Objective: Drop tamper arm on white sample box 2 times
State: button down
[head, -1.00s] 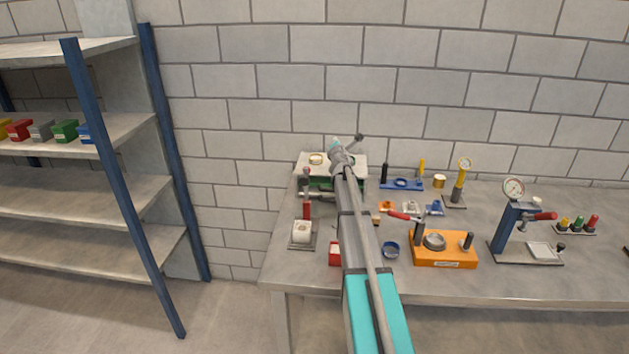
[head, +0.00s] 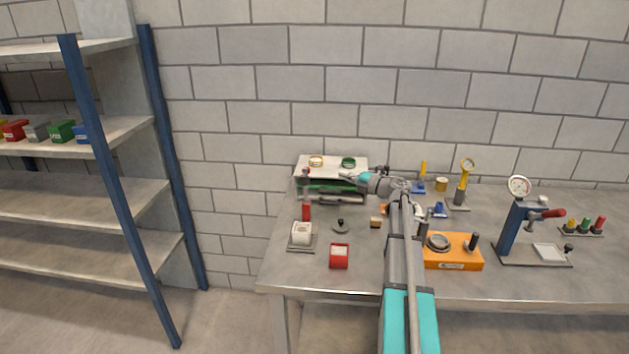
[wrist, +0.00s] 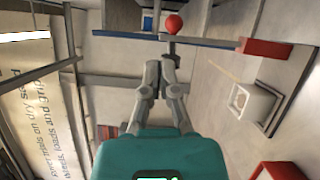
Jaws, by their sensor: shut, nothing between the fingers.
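The white sample box (head: 301,231) stands upright on a flat base plate at the bench's left front; it also shows in the wrist view (wrist: 257,103). The tamper arm (wrist: 205,42) is a grey bar passing in front of the fingertips in the wrist view. It carries a red ball knob (wrist: 173,24) and a red block (wrist: 265,48) at the box end; the block shows behind the box in the head view (head: 306,212). My gripper (head: 345,177), with fingertips (wrist: 161,62) together, is shut and empty, just short of the bar. I cannot tell if they touch.
A white-topped stand (head: 331,162) with rings is at the back. A red box (head: 339,256) and dark knobbed disc (head: 341,226) lie near the sample box. An orange fixture (head: 452,252) and blue press (head: 512,225) stand to the right.

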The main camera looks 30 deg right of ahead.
aim_at(309, 171)
jog(key=s, duration=0.1)
jog(key=s+f+g+y, duration=0.1)
jog(key=s, duration=0.1)
jog(key=s+g+y, duration=0.1)
jog(key=shift+s+a+f, duration=0.15)
jog(key=shift+a+f, duration=0.15)
jog(key=shift+a, duration=0.1)
jog(key=shift+a, duration=0.1)
jog(key=w+d+x, duration=0.2)
jog(key=x, duration=1)
jog(key=shift+w+a, duration=0.15)
jog(key=shift+w, duration=0.1)
jog(key=shift+f, duration=0.1)
jog(key=shift+w+d, duration=0.15)
jog(key=shift+w, duration=0.3)
jog(key=shift+w+d, duration=0.2)
jog(key=shift+w, duration=0.25)
